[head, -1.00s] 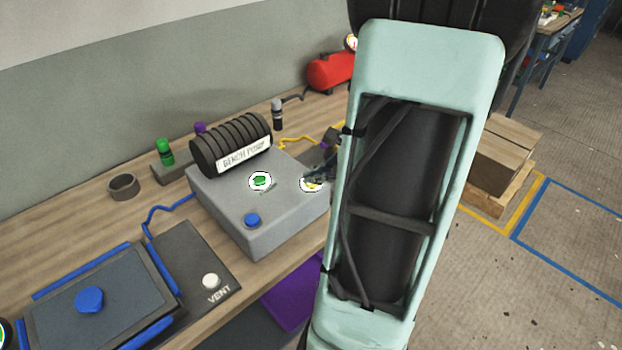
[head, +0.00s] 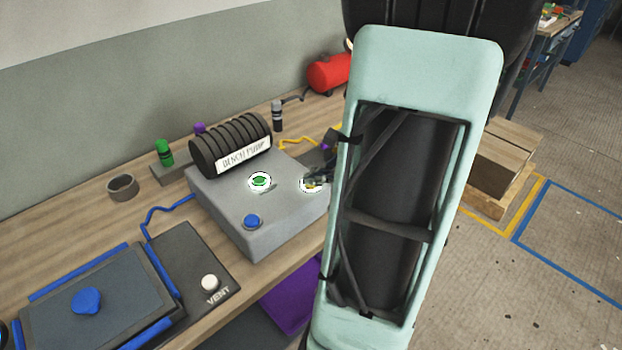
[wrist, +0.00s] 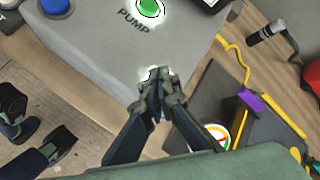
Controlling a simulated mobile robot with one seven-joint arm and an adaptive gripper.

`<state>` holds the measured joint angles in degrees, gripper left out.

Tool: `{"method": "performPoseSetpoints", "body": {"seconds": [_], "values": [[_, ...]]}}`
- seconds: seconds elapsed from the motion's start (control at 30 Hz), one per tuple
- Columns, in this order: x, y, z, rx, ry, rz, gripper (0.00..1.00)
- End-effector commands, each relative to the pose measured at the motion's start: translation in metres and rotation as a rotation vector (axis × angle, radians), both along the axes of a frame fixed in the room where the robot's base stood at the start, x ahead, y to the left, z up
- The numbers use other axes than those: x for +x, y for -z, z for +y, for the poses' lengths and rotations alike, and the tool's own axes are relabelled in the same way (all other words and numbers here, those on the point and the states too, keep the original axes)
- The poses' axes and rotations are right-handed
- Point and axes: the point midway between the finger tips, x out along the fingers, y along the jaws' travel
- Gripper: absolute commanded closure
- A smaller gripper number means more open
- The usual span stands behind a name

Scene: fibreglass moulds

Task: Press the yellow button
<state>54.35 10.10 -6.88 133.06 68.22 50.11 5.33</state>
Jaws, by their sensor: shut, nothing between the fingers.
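The bench pump is a grey box (head: 238,205) with a black ribbed cylinder on top. The yellow button (head: 306,187) sits in a white ring at its right corner, mostly hidden by my gripper (head: 317,178). In the wrist view my gripper (wrist: 158,92) is shut and empty, its fingertips over the button's white ring. The yellow itself is hidden there, and I cannot tell whether the tips touch it. The green button (head: 260,181) and the blue button (head: 252,221) are on the same box and uncovered.
A vent panel with a white knob (head: 210,283) and a blue-edged mould plate (head: 55,315) are at front left. A red tank (head: 328,73) stands behind. A yellow hose (wrist: 236,55) and a gauge (wrist: 217,136) lie right of the pump. My arm hides the bench's right side.

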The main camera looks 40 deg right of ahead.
Motion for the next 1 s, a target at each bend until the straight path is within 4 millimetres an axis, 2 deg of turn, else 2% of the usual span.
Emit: {"method": "performPoseSetpoints", "body": {"seconds": [0.27, 0.83, 1.0], "values": [[0.000, -0.002, -0.001, -0.001, 0.001, 0.000, 1.00], [0.001, -0.058, 0.000, -0.001, -0.001, -0.003, 1.00], [0.001, -0.063, 0.000, -0.002, 0.000, -0.003, 1.00]]}}
